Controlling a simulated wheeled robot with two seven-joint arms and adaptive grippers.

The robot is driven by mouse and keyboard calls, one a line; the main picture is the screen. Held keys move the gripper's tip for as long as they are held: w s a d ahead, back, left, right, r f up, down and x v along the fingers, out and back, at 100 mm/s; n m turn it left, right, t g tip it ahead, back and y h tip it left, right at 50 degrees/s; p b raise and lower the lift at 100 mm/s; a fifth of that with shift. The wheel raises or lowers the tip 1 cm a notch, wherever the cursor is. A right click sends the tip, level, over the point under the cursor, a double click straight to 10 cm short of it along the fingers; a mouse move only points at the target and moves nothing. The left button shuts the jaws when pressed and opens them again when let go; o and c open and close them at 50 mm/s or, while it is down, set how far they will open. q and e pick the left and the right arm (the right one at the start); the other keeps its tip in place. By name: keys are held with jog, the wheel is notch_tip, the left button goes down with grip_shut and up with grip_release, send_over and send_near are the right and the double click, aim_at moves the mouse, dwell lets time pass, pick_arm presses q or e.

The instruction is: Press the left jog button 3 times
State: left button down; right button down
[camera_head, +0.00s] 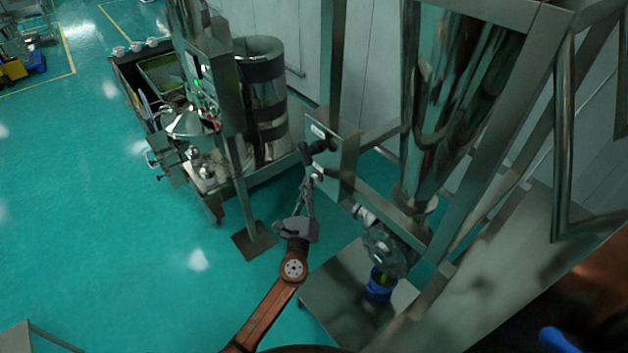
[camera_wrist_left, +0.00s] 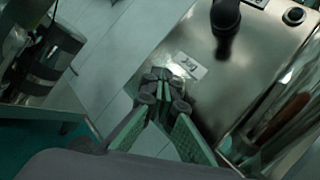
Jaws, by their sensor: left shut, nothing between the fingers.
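A steel control panel (camera_head: 343,165) is fixed to the machine frame near the middle of the head view. In the left wrist view, the panel (camera_wrist_left: 235,75) carries a white label (camera_wrist_left: 187,66) with dark lettering that I cannot read surely. My left gripper (camera_head: 313,182) is shut and empty, with its fingertips in front of the panel's lower left part. In the left wrist view, its fingertips (camera_wrist_left: 162,78) lie just beside the label. No jog button shows clearly; the fingers may hide it. I cannot tell whether the fingertips touch the panel. My right gripper is not in view.
A black knob (camera_wrist_left: 226,18) sticks out of the panel above the label, close to my fingers. A small round dark button (camera_wrist_left: 294,16) sits at the panel's upper right corner. A steel hopper (camera_head: 450,100) stands to the right. Green floor (camera_head: 90,230) is clear on the left.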

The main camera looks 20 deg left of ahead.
pick_arm(q)
jog(key=shift+s+a, duration=0.35)
jog(key=shift+s, duration=0.25)
jog(key=s, duration=0.1)
jog(key=s+a, duration=0.1)
jog(key=s, duration=0.1)
jog(key=s+a, duration=0.1)
jog(key=shift+s+a, duration=0.15)
jog(key=shift+a, duration=0.1)
dwell(0.8)
